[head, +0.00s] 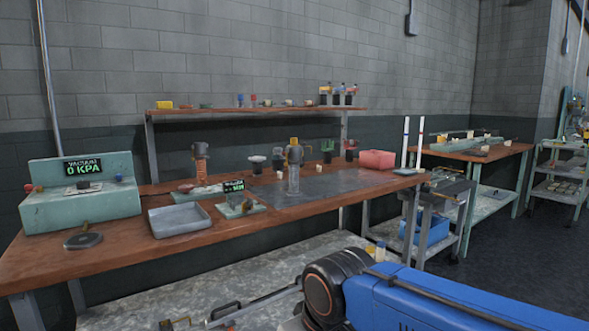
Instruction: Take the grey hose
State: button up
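I cannot single out a grey hose with certainty. Thin dark lengths (485,150) lie on the farther bench at the right, too small to identify. A clear glass tube (294,170) with a yellow top stands upright on a grey mat on the near bench. My blue arm crosses the lower right of the head view. I cannot make out my gripper in this view.
The wooden bench (110,243) holds a green vacuum unit (80,205) reading 0 KPA, a grey tray (178,219), a small scale (240,207) and a pink bin (377,159). A raised shelf (215,111) carries small parts. The grey mat (345,188) has free room.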

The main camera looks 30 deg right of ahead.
aim_at(293, 152)
jog(key=i+j, duration=0.1)
jog(key=i, duration=0.2)
jog(key=i+j, duration=0.1)
jog(key=i, duration=0.15)
jog(key=i+j+z, duration=0.15)
jog(key=i+z, duration=0.15)
jog(key=z, duration=0.2)
jog(key=i+j+z, duration=0.25)
jog(key=z, duration=0.2)
